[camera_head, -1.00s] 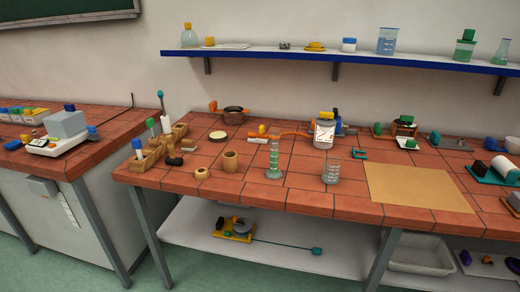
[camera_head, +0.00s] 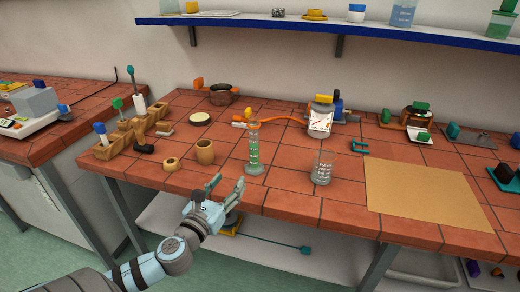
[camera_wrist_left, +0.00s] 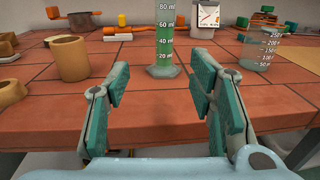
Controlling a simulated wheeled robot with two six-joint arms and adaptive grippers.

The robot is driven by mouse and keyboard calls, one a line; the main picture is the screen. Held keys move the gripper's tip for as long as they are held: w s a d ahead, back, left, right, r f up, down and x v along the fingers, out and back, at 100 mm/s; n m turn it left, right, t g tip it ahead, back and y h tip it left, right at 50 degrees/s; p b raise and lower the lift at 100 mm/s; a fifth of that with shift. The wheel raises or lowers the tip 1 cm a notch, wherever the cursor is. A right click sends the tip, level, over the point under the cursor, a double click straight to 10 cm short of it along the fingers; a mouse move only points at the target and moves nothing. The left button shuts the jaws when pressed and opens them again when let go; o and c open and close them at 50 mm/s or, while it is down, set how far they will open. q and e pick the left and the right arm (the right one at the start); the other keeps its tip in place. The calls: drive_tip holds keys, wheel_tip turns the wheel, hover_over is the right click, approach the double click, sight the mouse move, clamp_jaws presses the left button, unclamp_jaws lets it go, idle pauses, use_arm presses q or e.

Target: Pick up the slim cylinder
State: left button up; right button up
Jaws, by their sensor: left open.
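My right gripper is not in view.
A wooden cup (camera_head: 205,152) and a small wooden ring (camera_head: 171,165) stand left of the cylinder. An orange hose (camera_head: 285,119) runs behind it to a device with a dial (camera_head: 320,120). A tan mat (camera_head: 415,199) lies at right. Tiles just before the cylinder are clear.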

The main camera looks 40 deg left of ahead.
sight(252, 157)
use_arm(q)
drive_tip(key=x, duration=1.1)
drive_tip(key=f+x, duration=0.1)
drive_tip(key=x, duration=0.4)
drive_tip(key=shift+w+d, duration=0.25)
drive_tip(key=shift+d, duration=0.05)
drive_tip(key=shift+s+r, duration=0.1)
drive_tip(key=shift+s, duration=0.1)
drive_tip(key=shift+c, duration=1.2)
clamp_jaws()
